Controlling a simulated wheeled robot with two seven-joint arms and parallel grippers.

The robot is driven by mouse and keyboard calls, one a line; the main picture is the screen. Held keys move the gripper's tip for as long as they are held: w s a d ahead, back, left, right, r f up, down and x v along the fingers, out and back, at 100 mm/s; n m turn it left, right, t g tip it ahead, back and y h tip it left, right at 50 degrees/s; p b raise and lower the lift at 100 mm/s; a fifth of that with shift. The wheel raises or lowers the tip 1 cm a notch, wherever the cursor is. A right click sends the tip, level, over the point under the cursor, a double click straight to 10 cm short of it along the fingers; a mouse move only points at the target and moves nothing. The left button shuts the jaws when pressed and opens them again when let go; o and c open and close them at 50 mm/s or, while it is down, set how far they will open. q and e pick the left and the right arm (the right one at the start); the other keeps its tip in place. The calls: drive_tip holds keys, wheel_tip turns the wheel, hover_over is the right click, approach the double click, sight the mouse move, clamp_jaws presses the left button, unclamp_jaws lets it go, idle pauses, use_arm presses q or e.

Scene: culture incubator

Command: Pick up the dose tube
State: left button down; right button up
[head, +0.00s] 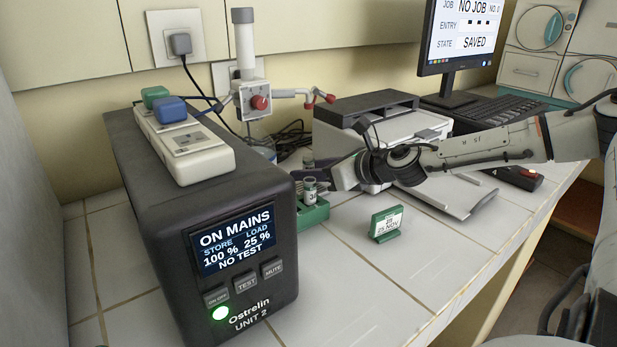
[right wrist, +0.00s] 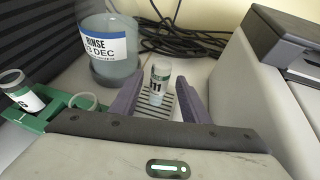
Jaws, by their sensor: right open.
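The purple-grey fingers are open, one on each side, with gaps to the tube. In the head view my right gripper (head: 343,173) is low beside the printer, just right of the green rack (head: 313,215). Another labelled tube (head: 310,190) stands in that rack; it also shows at the left of the right wrist view (right wrist: 20,92). Which one is the dose tube I cannot tell. My left gripper is not in view.
A dark power unit (head: 150,190) stands left of the rack. A rinse jar (right wrist: 109,48) and black cables (right wrist: 185,38) are behind the tube. A printer (head: 400,135) is close on the right. A green date sign (head: 386,223) stands in front; the front tiles are clear.

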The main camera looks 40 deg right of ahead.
drive_tip(key=shift+w+a+f, duration=0.1)
drive_tip(key=shift+w+f, duration=0.1)
drive_tip(key=shift+w, duration=0.3)
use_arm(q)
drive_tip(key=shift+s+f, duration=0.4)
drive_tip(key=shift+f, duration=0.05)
use_arm(e)
drive_tip(key=shift+c, duration=0.5)
clamp_jaws()
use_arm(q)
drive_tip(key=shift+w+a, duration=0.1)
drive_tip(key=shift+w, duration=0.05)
